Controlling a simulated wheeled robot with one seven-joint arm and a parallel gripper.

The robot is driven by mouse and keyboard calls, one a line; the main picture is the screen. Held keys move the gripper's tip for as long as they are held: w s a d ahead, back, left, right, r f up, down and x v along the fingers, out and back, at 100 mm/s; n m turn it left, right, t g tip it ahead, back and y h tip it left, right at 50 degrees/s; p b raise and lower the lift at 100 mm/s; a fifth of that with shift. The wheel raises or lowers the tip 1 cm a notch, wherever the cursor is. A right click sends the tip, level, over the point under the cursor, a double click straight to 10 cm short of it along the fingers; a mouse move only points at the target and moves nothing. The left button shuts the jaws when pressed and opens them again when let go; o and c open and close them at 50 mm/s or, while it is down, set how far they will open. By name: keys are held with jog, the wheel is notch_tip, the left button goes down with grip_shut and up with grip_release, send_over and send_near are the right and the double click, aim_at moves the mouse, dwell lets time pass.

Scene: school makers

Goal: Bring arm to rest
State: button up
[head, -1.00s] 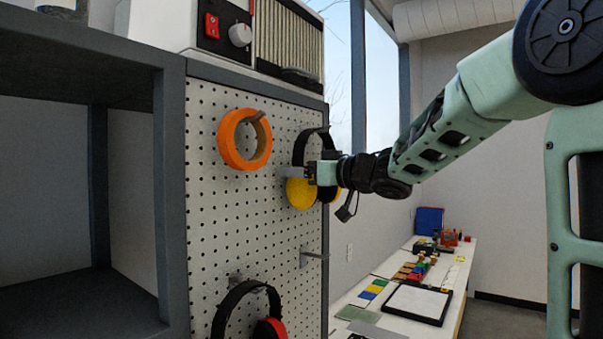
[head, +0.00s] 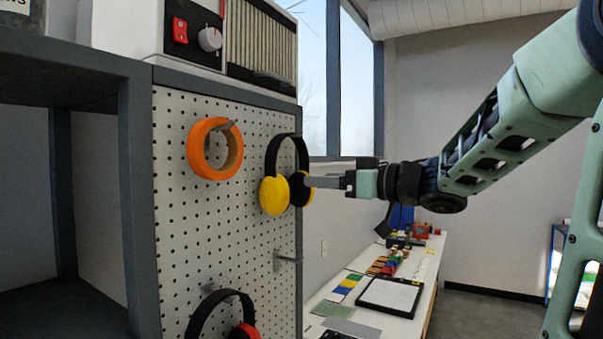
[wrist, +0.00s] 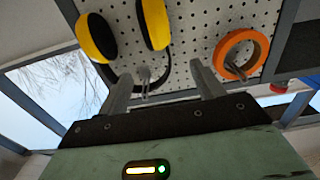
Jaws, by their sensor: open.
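My gripper (head: 325,181) is in front of the pegboard, just right of the yellow earmuffs (head: 274,196) in the head view. The earmuffs have a black headband and hang on the pegboard (head: 180,240). In the wrist view my gripper (wrist: 158,82) has its two fingers spread apart with nothing held between them. A peg (wrist: 144,78) shows beyond the gap, and the yellow earmuffs (wrist: 97,38) hang past the fingers. My arm stretches in from the right.
An orange tape roll (head: 215,148) hangs on a peg at upper left, and red earmuffs (head: 243,331) hang low. An empty peg (head: 288,260) sticks out. A white worktable (head: 400,322) with several items stands behind right. A grey shelf (head: 135,190) is at left.

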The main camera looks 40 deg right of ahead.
jog(key=v, duration=0.4)
